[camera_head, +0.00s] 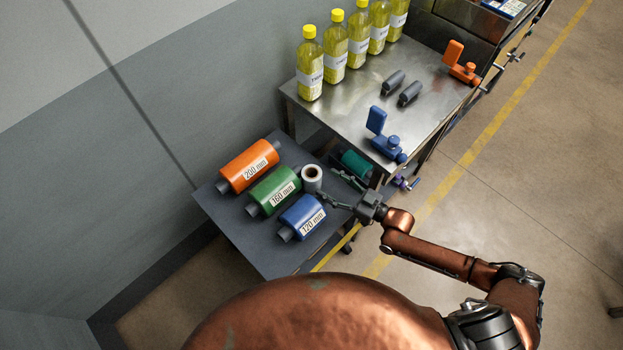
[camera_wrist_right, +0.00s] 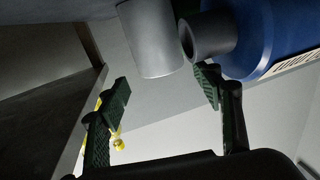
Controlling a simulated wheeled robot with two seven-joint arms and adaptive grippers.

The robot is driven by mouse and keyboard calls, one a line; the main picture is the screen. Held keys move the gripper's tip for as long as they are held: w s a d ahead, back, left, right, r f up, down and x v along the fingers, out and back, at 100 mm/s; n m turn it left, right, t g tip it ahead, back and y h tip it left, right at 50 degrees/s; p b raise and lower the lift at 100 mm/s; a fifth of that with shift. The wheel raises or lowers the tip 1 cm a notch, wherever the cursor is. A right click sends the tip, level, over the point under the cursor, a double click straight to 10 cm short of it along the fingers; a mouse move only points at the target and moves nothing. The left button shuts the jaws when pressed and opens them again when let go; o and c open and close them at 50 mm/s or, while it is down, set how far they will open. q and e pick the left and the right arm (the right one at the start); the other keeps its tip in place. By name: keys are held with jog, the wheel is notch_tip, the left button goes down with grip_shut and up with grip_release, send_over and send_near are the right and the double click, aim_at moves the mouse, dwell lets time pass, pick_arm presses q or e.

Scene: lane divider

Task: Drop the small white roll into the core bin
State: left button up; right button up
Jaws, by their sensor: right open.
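The small white roll (camera_head: 312,179) stands upright on the dark lower table, showing its open dark core, beside the green and blue rolls. My right gripper (camera_head: 331,187) is open, reaching in from the right with its fingers spread beside the roll. In the right wrist view a pale cylinder, which looks like this roll (camera_wrist_right: 150,38), lies just beyond and between the open fingertips (camera_wrist_right: 165,84). Nothing is held between the fingers. I cannot make out a core bin in either view. My left gripper is not in view.
Orange (camera_head: 248,166), green (camera_head: 274,190) and blue (camera_head: 302,217) labelled rolls lie on the dark table (camera_head: 234,223). A teal roll (camera_head: 356,163) lies behind my fingers.

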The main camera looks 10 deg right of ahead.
aim_at(320, 179)
jog(key=x, duration=0.5)
jog(key=shift+r+b, duration=0.15)
jog(key=shift+b, duration=0.15)
jog(key=shift+c, duration=0.6)
jog(key=c, duration=0.9)
jog(key=shift+c, duration=1.1)
jog(key=shift+r, duration=0.2)
